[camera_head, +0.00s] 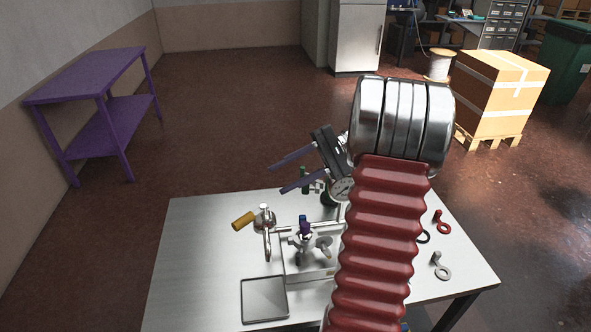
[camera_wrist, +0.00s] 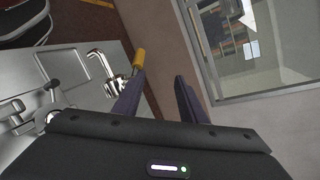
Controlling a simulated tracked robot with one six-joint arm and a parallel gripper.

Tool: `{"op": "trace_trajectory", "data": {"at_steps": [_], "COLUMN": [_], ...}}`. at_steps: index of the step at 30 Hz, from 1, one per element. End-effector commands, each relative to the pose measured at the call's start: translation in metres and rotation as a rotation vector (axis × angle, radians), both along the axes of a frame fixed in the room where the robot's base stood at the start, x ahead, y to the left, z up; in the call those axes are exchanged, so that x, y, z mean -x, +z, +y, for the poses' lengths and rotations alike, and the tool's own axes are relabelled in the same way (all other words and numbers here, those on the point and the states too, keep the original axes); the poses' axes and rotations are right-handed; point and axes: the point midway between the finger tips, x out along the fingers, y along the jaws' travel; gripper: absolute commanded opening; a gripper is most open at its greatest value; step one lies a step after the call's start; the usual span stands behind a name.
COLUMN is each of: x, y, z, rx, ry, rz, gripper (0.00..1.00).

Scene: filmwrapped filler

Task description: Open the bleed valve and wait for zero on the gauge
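My gripper (camera_head: 277,179) is above the back of the metal table (camera_head: 200,240), its two purple fingers apart and pointing left. In the wrist view my gripper (camera_wrist: 159,75) is open with nothing between the fingers. A round white gauge (camera_head: 342,188) shows beside my gripper, partly hidden; its reading is too small to tell. A metal fitting with a yellow handle (camera_head: 243,221) stands at the left of the pipework, and the handle (camera_wrist: 139,59) shows near the left finger in the wrist view. A purple-topped fitting (camera_head: 304,230) stands mid-table. I cannot tell which part is the bleed valve.
A shallow grey tray (camera_head: 265,300) lies at the table's front. A red ring-ended part (camera_head: 441,222) and a grey one (camera_head: 440,265) lie at the right. My arm hides part of the pipework. The table's left side is clear. A purple shelf (camera_head: 88,80) stands at the left wall.

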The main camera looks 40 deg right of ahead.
Motion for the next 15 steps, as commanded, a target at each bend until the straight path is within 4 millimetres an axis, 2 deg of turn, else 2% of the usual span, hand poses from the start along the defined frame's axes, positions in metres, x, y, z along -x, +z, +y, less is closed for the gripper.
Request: {"op": "trace_trajectory", "data": {"at_steps": [15], "x": [0.004], "y": [0.005], "z": [-0.023], "rx": [-0.001], "ry": [0.0], "rz": [0.001], "gripper": [0.38]}}
